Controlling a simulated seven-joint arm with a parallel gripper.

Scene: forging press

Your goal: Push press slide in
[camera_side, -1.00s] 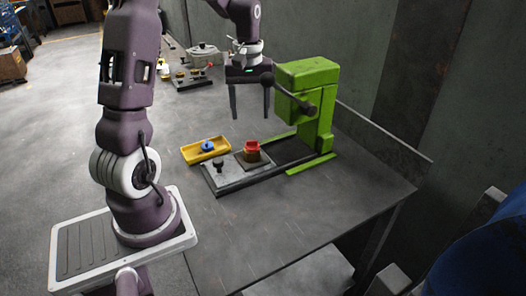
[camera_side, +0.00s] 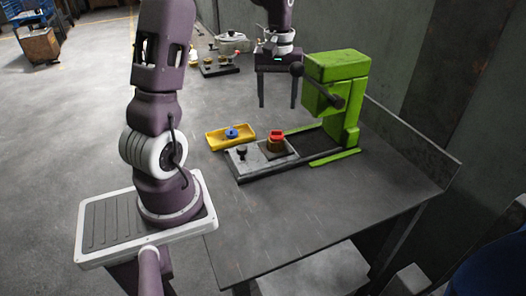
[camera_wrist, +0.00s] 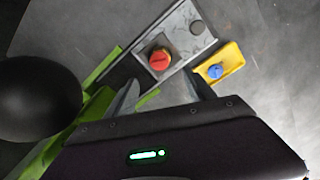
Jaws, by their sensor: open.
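The green press (camera_side: 338,95) stands at the right on the table, with a dark lever ending in a black ball knob (camera_side: 297,69). Its grey slide plate (camera_side: 258,157) sits pulled out to the left of the press on a dark rail. My gripper (camera_side: 277,105) is open and empty, fingers pointing down, above the slide and left of the press head, touching nothing visible.
A yellow tray (camera_side: 215,141) holding a blue piece (camera_side: 231,133) lies behind the slide plate. The black ball (camera_wrist: 40,98) looms large at the left of the wrist view. Other fixtures (camera_side: 218,68) stand farther back; the table front is clear.

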